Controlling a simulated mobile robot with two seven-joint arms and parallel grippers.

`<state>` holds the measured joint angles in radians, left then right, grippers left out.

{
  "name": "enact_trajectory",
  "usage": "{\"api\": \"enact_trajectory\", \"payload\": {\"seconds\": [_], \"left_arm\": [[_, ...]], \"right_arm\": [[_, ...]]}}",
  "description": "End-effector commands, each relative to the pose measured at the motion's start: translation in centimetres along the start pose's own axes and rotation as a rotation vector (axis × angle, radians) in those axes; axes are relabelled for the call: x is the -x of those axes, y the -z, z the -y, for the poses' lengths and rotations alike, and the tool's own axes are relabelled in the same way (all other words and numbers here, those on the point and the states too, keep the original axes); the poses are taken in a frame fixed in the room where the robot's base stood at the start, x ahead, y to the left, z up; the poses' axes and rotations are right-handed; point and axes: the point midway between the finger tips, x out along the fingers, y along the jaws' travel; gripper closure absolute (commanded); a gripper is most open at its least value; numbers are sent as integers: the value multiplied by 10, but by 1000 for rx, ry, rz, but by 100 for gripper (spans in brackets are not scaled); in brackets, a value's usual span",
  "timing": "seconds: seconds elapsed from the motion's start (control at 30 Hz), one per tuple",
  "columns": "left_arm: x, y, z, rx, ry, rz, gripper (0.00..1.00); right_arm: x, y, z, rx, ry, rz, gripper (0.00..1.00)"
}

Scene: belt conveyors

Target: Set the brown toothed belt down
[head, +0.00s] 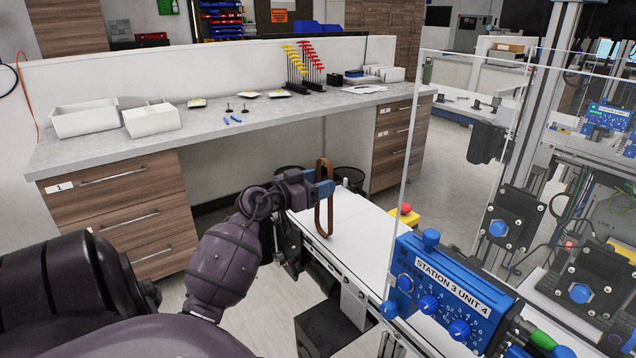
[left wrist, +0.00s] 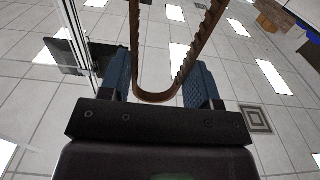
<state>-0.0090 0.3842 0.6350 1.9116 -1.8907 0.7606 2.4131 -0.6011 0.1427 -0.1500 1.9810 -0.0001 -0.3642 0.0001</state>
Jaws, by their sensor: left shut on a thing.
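The brown toothed belt (head: 330,212) is a narrow upright loop in the head view. My left gripper (head: 319,188) is shut on it, with blue fingers around the loop's upper part. The loop's lower end hangs in front of the white conveyor surface (head: 360,240); I cannot tell whether it touches that surface. In the left wrist view, the belt (left wrist: 198,45) bends in a U between the blue fingers of the gripper (left wrist: 158,82), its teeth showing on the inner side. My right gripper is not in view.
A clear panel (head: 460,150) and the blue Station 3 Unit 4 box (head: 440,295) stand right of the conveyor. A yellow box with a red button (head: 404,213) sits at its far right side. A grey workbench (head: 260,120) with white bins and tools runs behind.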

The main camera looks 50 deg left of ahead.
Motion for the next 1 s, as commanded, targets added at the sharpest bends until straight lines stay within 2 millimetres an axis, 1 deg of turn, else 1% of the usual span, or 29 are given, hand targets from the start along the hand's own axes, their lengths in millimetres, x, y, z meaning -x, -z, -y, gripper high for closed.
{"api": "enact_trajectory", "payload": {"seconds": [0.03,0.1,0.2,0.57,0.67,0.77,1.0], "left_arm": [[0,0,0,1,0,0,42],[0,0,0,0,0,0,31],[0,-1,0,1,0,0,18],[0,2,0,1,0,0,18],[12,1,0,1,1,2,18],[30,1,0,1,2,2,18],[77,1,0,1,2,3,18]], "right_arm": [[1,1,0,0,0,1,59],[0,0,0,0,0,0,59],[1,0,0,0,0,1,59],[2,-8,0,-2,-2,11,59],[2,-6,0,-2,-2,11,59],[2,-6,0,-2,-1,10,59],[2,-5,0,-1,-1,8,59]]}}
